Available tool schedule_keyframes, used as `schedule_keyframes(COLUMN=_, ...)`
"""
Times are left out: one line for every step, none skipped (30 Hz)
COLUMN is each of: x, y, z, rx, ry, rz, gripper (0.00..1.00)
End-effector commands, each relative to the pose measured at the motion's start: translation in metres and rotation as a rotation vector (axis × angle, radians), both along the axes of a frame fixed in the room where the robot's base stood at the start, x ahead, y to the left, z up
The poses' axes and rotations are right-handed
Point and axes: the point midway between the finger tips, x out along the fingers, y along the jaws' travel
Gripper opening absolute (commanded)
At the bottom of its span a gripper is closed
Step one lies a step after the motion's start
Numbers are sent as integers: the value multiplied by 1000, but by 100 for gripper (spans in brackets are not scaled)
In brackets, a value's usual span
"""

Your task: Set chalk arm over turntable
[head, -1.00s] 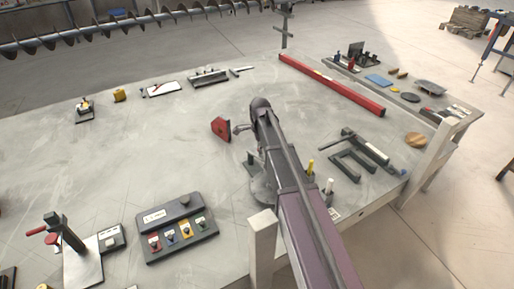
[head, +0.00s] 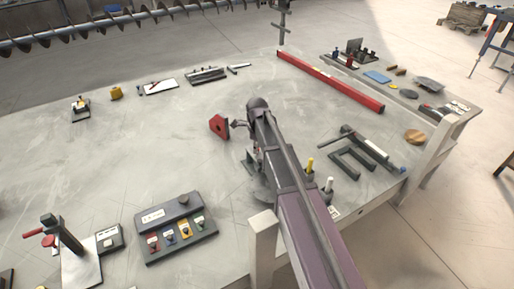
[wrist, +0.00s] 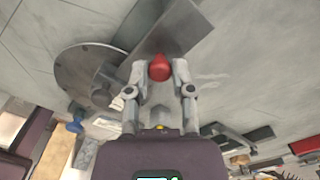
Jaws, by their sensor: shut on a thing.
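In the wrist view, my gripper (wrist: 160,75) is shut on a red knob (wrist: 160,67). A flat grey bar (wrist: 178,28) runs from near the knob toward the top right; it looks like the chalk arm, though its joint with the knob is hidden. The round grey turntable (wrist: 75,72) lies just left of the fingers, and a grey post-like part stands between it and the left finger. In the head view, the turntable (head: 261,192) shows only in part beside my arm.
A control box with coloured switches (head: 182,226) is at the front. A long red bar (head: 330,80) and dark brackets (head: 355,162) lie to the right. The table's middle left is clear.

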Motion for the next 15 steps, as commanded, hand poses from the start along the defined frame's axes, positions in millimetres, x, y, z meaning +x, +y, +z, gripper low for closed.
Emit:
schedule_keyframes(x=-2, y=-1, z=0, rx=-7, ry=3, rz=-6, gripper=0)
schedule_keyframes(x=-2, y=0, z=0, rx=-7, ry=3, rz=-7, gripper=0)
schedule_keyframes(x=-3, y=1, z=0, rx=-8, ry=3, rz=-7, gripper=0)
schedule_keyframes(x=-3, y=2, z=0, rx=-9, ry=3, rz=-7, gripper=0)
schedule_keyframes(x=-3, y=2, z=0, rx=-9, ry=4, rz=-6, gripper=0)
schedule_keyframes(x=-3, y=3, z=0, rx=-10, ry=5, rz=-5, gripper=0)
schedule_keyframes(x=-4, y=4, z=0, rx=-10, ry=5, rz=-4, gripper=0)
schedule_keyframes(x=-4, y=4, z=0, rx=-10, ry=5, rz=-3, gripper=0)
schedule_keyframes(x=-4, y=5, z=0, rx=-11, ry=6, rz=-2, gripper=0)
schedule_keyframes(x=-5, y=5, z=0, rx=-11, ry=6, rz=-1, gripper=0)
schedule_keyframes(x=-5, y=6, z=0, rx=-12, ry=6, rz=0, gripper=0)
schedule_keyframes(x=-5, y=6, z=0, rx=-11, ry=7, rz=1, gripper=0)
schedule_keyframes(x=-6, y=7, z=0, rx=-11, ry=7, rz=1, gripper=36)
schedule_keyframes(x=-6, y=7, z=0, rx=-11, ry=8, rz=2, gripper=45)
schedule_keyframes(x=-6, y=8, z=0, rx=-11, ry=8, rz=3, gripper=57)
